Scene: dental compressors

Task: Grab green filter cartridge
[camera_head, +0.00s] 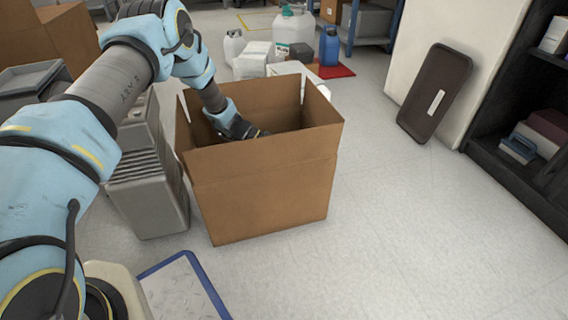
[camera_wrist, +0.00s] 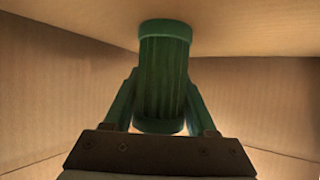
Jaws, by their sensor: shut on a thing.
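The green filter cartridge (camera_wrist: 163,80) is a ribbed cylinder with a wider green cap, seen in the wrist view between the two green fingers of my gripper (camera_wrist: 160,98). The fingers are shut on its sides. Cardboard walls surround it in that view. In the head view my arm reaches down into an open cardboard box (camera_head: 265,190). The wrist end of my gripper shows inside the box opening, and the fingertips and cartridge are hidden there by the front wall.
Stacked grey trays (camera_head: 148,190) stand close left of the box. White jugs (camera_head: 294,28) and a blue jug (camera_head: 329,46) stand behind it. A dark tray (camera_head: 436,92) leans on the right wall, beside a dark shelf (camera_head: 530,175). Floor at the right is clear.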

